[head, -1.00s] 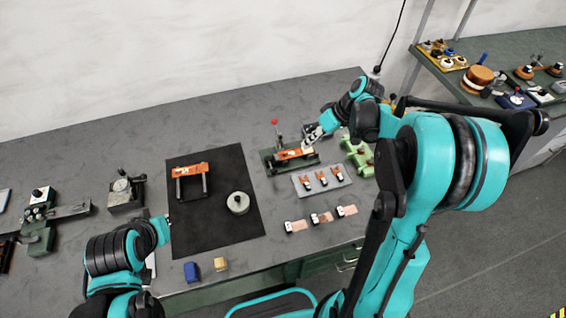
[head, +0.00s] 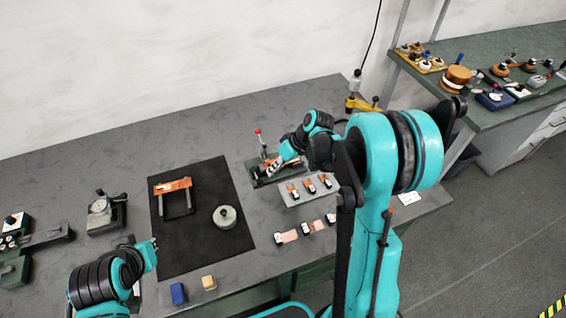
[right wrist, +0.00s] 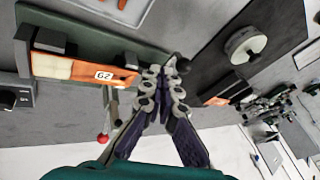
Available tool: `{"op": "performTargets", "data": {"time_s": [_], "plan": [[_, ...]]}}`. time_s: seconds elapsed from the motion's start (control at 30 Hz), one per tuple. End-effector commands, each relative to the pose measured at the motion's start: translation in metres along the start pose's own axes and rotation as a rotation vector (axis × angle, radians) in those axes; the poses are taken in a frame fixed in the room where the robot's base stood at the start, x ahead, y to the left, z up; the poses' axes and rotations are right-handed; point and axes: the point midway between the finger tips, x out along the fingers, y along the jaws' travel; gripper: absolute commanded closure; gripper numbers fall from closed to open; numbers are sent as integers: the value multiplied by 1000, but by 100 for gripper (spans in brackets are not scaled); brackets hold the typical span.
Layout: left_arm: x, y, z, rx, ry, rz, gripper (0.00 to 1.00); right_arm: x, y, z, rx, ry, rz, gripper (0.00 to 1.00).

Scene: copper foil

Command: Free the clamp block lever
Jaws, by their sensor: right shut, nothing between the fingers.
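The clamp block has a dark green base (right wrist: 150,47) and an orange-and-wood bar (right wrist: 80,68) with a "62" label. In the head view the base (head: 257,180) stands on the bench, partly hidden by my right gripper. Its lever stands up with a red knob (head: 258,131); the knob also shows in the right wrist view (right wrist: 103,138). My right gripper (right wrist: 160,78) is shut and empty, its tips beside the end of the bar. In the head view it (head: 273,169) is right of the lever. My left gripper (head: 155,243) is low at the left, its fingers unclear.
A black mat (head: 190,248) carries an orange-topped frame (head: 173,186) and a round grey weight (head: 225,216). A grey tray (head: 311,191) with orange clips lies close in front of the clamp block.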

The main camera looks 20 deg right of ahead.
Motion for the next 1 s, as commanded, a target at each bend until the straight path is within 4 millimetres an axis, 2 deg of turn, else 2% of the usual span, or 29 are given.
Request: {"op": "performTargets", "data": {"time_s": [0.2,0.67,1.0], "plan": [[4,0,3,0,0,0,100,13,-14,3,0,0,0,100],[4,0,3,0,0,0,100,14,-16,3,3,1,2,100],[5,0,4,0,0,0,100,21,-27,-2,38,15,16,100]]}}
